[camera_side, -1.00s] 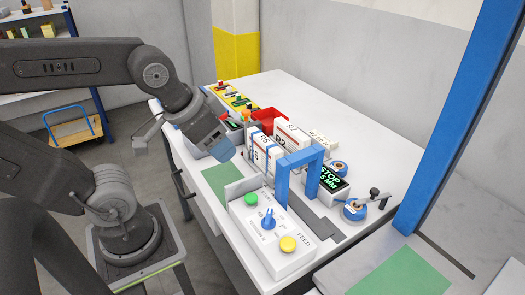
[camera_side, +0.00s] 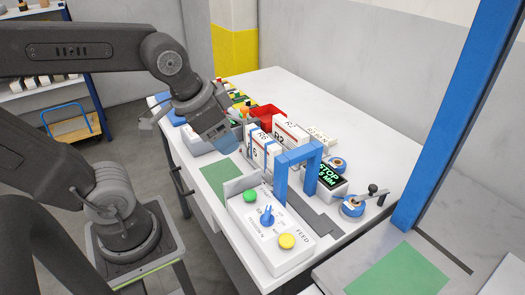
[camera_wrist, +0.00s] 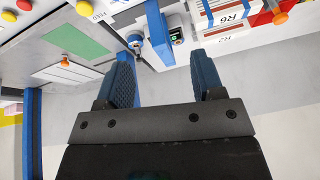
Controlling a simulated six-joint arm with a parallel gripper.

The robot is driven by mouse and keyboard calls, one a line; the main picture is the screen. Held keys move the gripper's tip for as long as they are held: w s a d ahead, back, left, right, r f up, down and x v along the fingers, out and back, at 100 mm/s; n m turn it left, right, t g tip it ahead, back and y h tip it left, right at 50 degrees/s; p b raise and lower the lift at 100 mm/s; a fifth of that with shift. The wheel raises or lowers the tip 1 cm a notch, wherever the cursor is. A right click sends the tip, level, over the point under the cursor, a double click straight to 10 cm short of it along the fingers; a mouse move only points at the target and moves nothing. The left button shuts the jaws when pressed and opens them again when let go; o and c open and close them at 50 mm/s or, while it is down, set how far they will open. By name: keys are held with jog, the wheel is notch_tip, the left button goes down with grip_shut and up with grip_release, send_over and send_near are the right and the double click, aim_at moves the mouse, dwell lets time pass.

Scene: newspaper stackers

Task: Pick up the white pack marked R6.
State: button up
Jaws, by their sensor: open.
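The white pack marked R6 (camera_wrist: 231,14) shows at the top right of the wrist view, its label readable. In the side view a row of white packs (camera_side: 262,149) stands on the table behind the blue arch; I cannot read R6 on any of them there. My gripper (camera_side: 228,143) is to the left of that row in the side view, close to it but apart. In the wrist view my gripper (camera_wrist: 165,80) has its two blue fingers spread with nothing between them. The R6 pack lies outside the fingers, beyond the right one.
A blue arch (camera_side: 283,178) stands in front of the packs. A white control box (camera_side: 270,235) with green and yellow buttons is nearer. A green mat (camera_side: 215,178) lies flat at left.

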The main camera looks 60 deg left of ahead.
jog(key=w+a+m+g+y, duration=0.25)
jog(key=w+a+m, duration=0.25)
jog(key=w+m, duration=0.45)
jog(key=m+g+y, duration=0.2)
jog(key=m+g, duration=0.1)
jog(key=m, duration=0.4)
send_near(263, 137)
jog(key=x, duration=0.7)
jog(key=shift+s+a, duration=0.1)
jog(key=shift+a, duration=0.15)
jog(key=shift+h, duration=0.25)
jog(key=shift+x, duration=2.7)
jog(key=shift+d, duration=0.1)
jog(key=shift+c, duration=0.2)
grip_shut()
